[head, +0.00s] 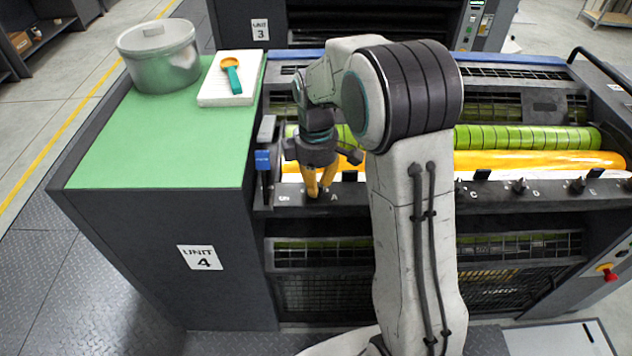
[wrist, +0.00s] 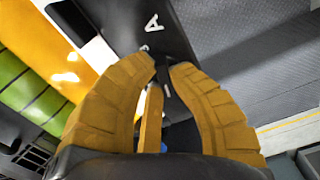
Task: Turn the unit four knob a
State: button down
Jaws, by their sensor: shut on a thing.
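Unit four is the near machine, with a "UNIT 4" sign (head: 201,257) on its dark side. Its dark knob rail (head: 400,194) carries several small black knobs lettered along the front. My gripper (head: 318,192) points down at the rail's left end, with its yellow fingers around knob A (head: 325,193), just left of the letter A. In the wrist view the fingers (wrist: 166,68) close in below the white letter A (wrist: 152,22). The gripper is shut on the knob, which is mostly hidden between the fingers, so its angle cannot be told.
Behind the rail lie a yellow roller (head: 540,161) and a green roller (head: 530,137). The green-topped cabinet (head: 150,150) on the left holds a metal pot (head: 160,62) and a white pad (head: 232,92) with a scoop. My arm hides the rail's middle.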

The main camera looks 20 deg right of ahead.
jog(key=shift+f, duration=0.1)
jog(key=c, duration=1.1)
grip_release()
jog(key=shift+c, duration=0.2)
notch_tip(320, 180, up, 12)
